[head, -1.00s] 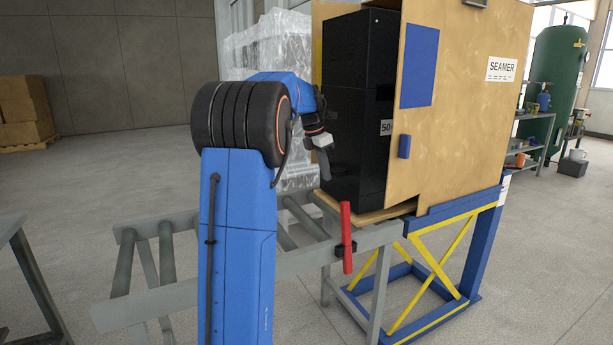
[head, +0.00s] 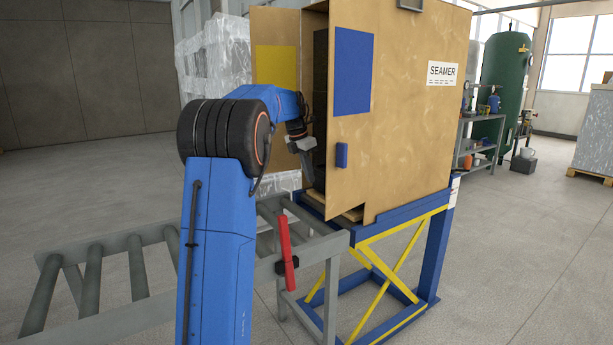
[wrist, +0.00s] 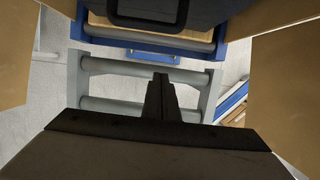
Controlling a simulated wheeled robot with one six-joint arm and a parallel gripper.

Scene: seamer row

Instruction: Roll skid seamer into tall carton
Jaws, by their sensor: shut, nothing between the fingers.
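The tall tan carton (head: 400,120), labelled SEAMER, stands upright with its near side open. The black skid seamer (head: 320,100) is upright inside it, mostly hidden by the carton's walls. Its dark lower face with a black handle shows at the top of the wrist view (wrist: 190,8). The light wooden skid (wrist: 150,33) is under it, partly visible. My gripper (head: 310,175) is at the carton's open side, in front of the seamer. In the wrist view my gripper (wrist: 160,78) is shut and empty, pointing towards the seamer; I cannot tell whether it touches.
The carton rests on a blue and yellow lift table (head: 400,218). A grey roller conveyor (head: 135,262) meets it, with a red lever (head: 287,255) at its near side. Wrapped goods (head: 213,65) stand behind. A green tank (head: 500,80) and workbench are at right. Floor at left is clear.

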